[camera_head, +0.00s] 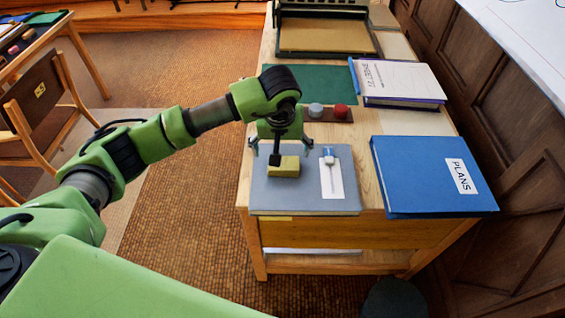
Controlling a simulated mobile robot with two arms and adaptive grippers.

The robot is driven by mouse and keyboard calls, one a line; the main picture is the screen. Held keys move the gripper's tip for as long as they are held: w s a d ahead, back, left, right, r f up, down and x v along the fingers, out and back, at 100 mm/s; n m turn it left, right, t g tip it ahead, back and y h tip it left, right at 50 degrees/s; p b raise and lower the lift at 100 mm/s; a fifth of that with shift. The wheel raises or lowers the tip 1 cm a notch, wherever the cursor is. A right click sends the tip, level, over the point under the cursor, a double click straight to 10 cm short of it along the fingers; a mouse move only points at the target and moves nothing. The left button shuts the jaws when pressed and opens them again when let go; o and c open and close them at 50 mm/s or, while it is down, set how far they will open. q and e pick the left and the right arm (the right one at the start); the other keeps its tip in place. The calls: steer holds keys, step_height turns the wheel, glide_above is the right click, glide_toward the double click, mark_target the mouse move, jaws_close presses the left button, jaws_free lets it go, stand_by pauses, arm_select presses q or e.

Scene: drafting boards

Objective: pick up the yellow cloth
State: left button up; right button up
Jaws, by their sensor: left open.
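The yellow cloth (288,169) looks like a small folded block and lies on the left part of a grey-blue board (262,200) at the table's near end. My left gripper (279,148) points down just above and behind it, with its side fingers spread wide. A dark upright part under the gripper's palm hides some of the cloth's left side. I cannot tell whether it touches the cloth. My right gripper is not in view.
A white card with a small white and blue tool (329,160) lies right of the cloth. A blue PLANS binder (415,190) is farther right.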

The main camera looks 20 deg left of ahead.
mark_target(283, 163)
arm_select(q)
steer(key=shift+w+f, duration=0.2)
steer(key=shift+f, duration=0.55)
steer(key=x, duration=0.1)
steer(key=p+x, duration=0.2)
steer(key=x, duration=0.1)
steer(key=shift+s+d, duration=0.15)
steer(key=shift+d, duration=0.15)
steer(key=shift+f, duration=0.6)
steer(key=c, duration=1.1)
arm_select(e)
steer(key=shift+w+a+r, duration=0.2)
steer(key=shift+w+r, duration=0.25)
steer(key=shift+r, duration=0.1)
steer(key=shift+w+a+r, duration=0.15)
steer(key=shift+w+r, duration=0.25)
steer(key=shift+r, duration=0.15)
